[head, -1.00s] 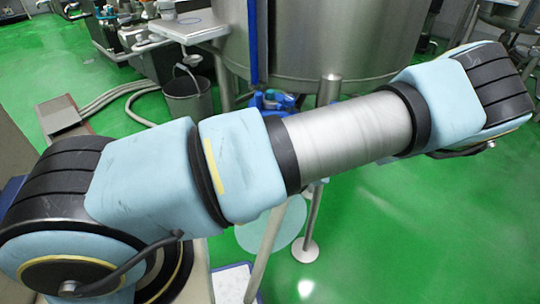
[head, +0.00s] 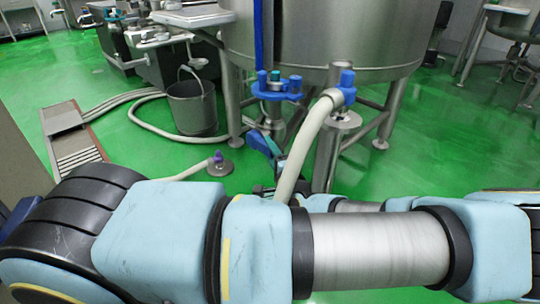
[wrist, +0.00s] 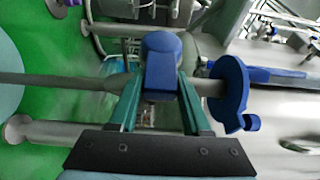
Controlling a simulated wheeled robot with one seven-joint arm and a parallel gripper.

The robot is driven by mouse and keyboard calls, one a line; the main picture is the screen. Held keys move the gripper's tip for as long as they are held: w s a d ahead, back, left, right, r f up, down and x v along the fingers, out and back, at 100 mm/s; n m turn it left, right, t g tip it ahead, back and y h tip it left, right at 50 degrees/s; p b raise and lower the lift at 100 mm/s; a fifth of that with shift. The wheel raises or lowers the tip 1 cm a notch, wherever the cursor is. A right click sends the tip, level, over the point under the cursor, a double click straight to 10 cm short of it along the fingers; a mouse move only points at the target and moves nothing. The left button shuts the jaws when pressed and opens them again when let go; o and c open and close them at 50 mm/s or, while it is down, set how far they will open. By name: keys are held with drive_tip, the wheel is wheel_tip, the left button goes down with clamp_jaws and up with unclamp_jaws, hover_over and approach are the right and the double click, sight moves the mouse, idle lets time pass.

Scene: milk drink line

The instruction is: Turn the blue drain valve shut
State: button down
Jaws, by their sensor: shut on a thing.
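The blue drain valve's handle (wrist: 160,65) stands upright between the teal fingers of my gripper (wrist: 160,84) in the wrist view. The fingers are shut on it, one on each side. In the head view the blue handle (head: 262,143) shows below the tank's outlet, beside the pale hose. My gripper there is mostly hidden behind the hose and my own arm. The handle's exact turn angle is hard to tell.
A blue clamp (head: 276,90) sits above the valve, under the steel tank (head: 320,45). A pale hose (head: 302,150) rises to another blue clamp (head: 345,86) on a steel post. A bucket (head: 192,105) stands left on the green floor. A blue ring (wrist: 232,92) is close right of my fingers.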

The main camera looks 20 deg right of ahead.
drive_tip(key=shift+a, duration=0.1)
idle(0.3)
drive_tip(key=shift+c, duration=1.8)
unclamp_jaws()
drive_tip(key=shift+s, duration=0.1)
drive_tip(key=s+d+p, duration=0.1)
drive_tip(key=s, duration=0.9)
drive_tip(key=shift+s+d+f, duration=0.15)
drive_tip(key=shift+s, duration=0.1)
